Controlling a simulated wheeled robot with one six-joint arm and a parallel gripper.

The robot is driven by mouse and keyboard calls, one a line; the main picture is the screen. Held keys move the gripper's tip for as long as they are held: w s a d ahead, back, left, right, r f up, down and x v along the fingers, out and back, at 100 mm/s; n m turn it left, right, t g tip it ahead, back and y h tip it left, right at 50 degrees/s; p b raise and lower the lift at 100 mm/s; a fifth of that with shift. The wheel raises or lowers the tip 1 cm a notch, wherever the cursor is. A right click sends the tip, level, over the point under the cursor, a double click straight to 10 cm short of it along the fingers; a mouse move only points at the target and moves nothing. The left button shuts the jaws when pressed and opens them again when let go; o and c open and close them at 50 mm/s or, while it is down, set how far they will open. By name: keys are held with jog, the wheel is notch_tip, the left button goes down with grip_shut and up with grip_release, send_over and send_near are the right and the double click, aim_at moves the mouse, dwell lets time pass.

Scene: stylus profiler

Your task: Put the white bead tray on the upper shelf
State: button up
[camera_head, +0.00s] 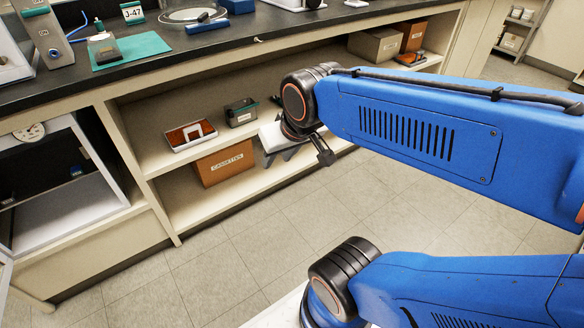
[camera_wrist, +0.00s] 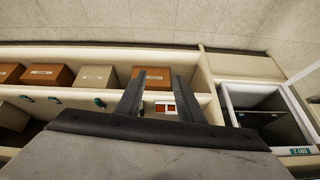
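A white tray (camera_head: 190,134) with orange-red contents sits on the upper shelf (camera_head: 152,155) of the open bench. It also shows in the wrist view (camera_wrist: 161,113), partly cut off by my gripper. My gripper (camera_head: 279,158) is in front of the shelves, to the right of the tray in the head view. In the wrist view, its two fingers (camera_wrist: 160,72) stand apart with nothing held between them. The tray appears between the fingers there but lies beyond them, apart from my gripper.
A dark green-grey bin (camera_head: 241,112) stands right of the tray. A cardboard box labelled CASSETTES (camera_head: 224,163) is on the lower shelf (camera_head: 188,212). More boxes (camera_head: 374,45) are farther right. An open white cabinet (camera_head: 75,205) is at left. The floor in front is clear.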

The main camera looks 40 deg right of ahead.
jog(key=shift+n+g, duration=0.5)
jog(key=shift+n, duration=0.1)
jog(key=s, duration=0.5)
jog(key=shift+s+r, duration=0.2)
dwell(0.4)
